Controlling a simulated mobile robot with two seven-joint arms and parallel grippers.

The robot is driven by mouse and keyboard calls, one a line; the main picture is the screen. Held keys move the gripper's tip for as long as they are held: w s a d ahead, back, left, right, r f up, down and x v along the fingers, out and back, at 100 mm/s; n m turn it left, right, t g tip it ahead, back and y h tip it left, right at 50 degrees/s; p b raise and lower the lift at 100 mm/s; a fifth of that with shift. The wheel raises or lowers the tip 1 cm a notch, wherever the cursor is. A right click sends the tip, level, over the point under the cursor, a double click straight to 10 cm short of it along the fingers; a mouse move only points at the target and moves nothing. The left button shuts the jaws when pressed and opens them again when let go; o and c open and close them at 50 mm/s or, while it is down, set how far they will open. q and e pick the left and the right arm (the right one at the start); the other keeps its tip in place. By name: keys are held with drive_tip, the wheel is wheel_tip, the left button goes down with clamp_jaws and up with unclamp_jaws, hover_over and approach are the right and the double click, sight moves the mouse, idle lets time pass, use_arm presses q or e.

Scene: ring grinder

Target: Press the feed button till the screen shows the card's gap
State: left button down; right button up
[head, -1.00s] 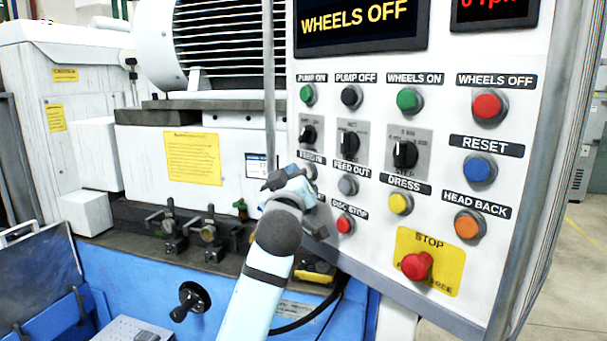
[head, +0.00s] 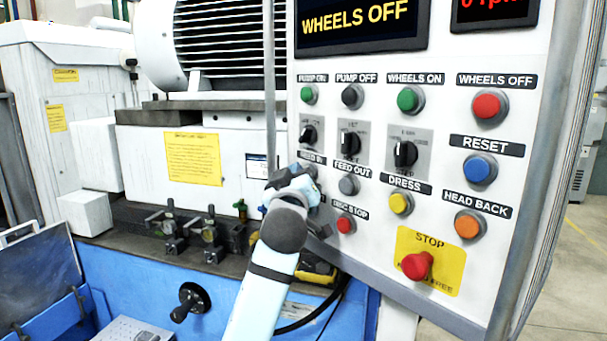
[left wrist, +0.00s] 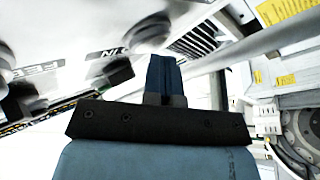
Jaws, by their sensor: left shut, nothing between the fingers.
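The control panel's main screen (head: 362,20) reads "WHEELS OFF" in yellow; no card or gap value shows. The FEED IN label (head: 311,158) is in the left button column, and its button (head: 309,171) is mostly hidden behind my left gripper (head: 303,178). The gripper is at the panel's left edge, very near that button; I cannot tell whether it touches. In the left wrist view the blue fingers (left wrist: 161,75) are shut and empty, with blurred panel knobs and labels beyond. My right gripper is not in view.
The grey FEED OUT button (head: 348,185) is just right of the gripper, and the red DISC STOP button (head: 345,223) lies below. A red STOP button (head: 416,266) on yellow is lower right. A vertical grey pole (head: 269,90) stands left of the panel.

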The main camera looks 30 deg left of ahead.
use_arm(q)
drive_tip(key=shift+s+a+f, duration=0.1)
drive_tip(key=shift+s+a, duration=0.15)
drive_tip(key=shift+s, duration=0.6)
drive_tip(key=shift+s+a+p, duration=0.2)
drive_tip(key=shift+s+a, duration=0.1)
drive_tip(key=shift+s, duration=0.5)
drive_tip(key=shift+s+a+p, duration=0.25)
drive_tip(key=shift+s, duration=0.5)
drive_tip(key=shift+s+a+p, duration=0.2)
drive_tip(key=shift+s+a, duration=0.1)
drive_tip(key=shift+s, duration=0.5)
idle(0.8)
drive_tip(key=s+m+t+h+p, duration=0.1)
drive_tip(key=m+t+h, duration=0.1)
drive_tip(key=m+h, duration=0.3)
drive_tip(key=s+a+m+t+h+p, duration=0.1)
drive_tip(key=m+t+h+p, duration=0.1)
drive_tip(key=m+h, duration=0.3)
drive_tip(key=s+m+t+h+p, duration=0.1)
drive_tip(key=m+h, duration=0.4)
drive_tip(key=m, duration=0.5)
drive_tip(key=shift+s+a+f+t, duration=0.15)
drive_tip(key=shift+s+f+t, duration=0.15)
drive_tip(key=shift+t, duration=0.6)
